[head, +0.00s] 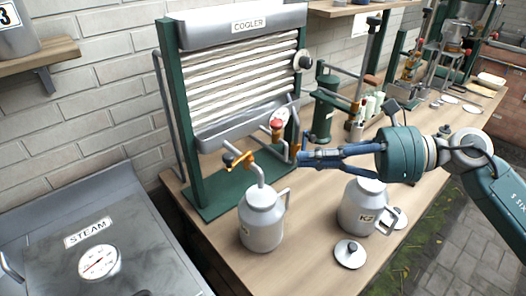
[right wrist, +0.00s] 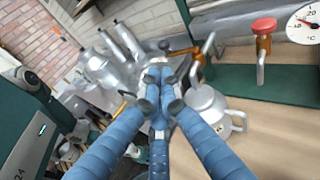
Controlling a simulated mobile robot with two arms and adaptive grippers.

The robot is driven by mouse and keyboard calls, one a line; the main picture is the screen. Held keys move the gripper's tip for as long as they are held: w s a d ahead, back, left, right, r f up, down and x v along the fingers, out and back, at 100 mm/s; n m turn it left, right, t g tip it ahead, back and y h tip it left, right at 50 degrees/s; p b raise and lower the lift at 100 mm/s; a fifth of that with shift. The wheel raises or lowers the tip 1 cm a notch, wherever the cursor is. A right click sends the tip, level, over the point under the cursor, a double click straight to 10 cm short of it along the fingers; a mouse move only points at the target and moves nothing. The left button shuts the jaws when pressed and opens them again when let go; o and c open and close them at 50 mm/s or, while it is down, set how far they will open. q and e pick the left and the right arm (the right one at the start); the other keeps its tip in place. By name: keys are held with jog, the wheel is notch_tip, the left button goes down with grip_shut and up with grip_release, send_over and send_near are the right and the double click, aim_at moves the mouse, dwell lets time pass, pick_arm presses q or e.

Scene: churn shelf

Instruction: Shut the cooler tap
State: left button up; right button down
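The cooler (head: 243,80) is a green frame with pale ribbed tubes and a label on top. A brass tap (head: 243,158) with a dark knob sits at its lower front, its grey spout over a milk can (head: 262,222). A red-knobbed valve (head: 277,126) is at the cooler's lower right; it also shows in the right wrist view (right wrist: 263,28). I cannot tell the tap's handle position clearly. My right gripper (head: 302,157) is to the right of the brass tap, apart from it; its blue fingers converge in the right wrist view (right wrist: 160,80), seemingly empty. My left gripper is not in view.
A second can (head: 362,208) stands below my right arm, with round lids (head: 350,254) near it. A steam unit (head: 95,245) with a dial is at left. A green pump-like device (head: 324,112) stands behind. The bench front (head: 300,265) is fairly clear.

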jog(key=p, duration=0.5)
send_near(228, 160)
jog(key=x, duration=0.4)
jog(key=shift+w+a, duration=0.1)
jog(key=shift+a, duration=0.2)
jog(key=shift+w+a+f+p, duration=0.15)
jog(key=shift+a+f+p, duration=0.05)
jog(key=shift+a+p, duration=0.3)
jog(key=shift+a+f, duration=0.1)
jog(key=shift+a, duration=0.15)
jog(key=shift+a+f+b, duration=0.2)
jog(key=shift+a+b, duration=0.25)
jog(key=shift+b, duration=0.65)
jog(key=shift+w+a+r, duration=0.1)
jog(key=shift+w+a, duration=0.05)
jog(key=shift+a, duration=0.2)
jog(key=shift+r, duration=0.1)
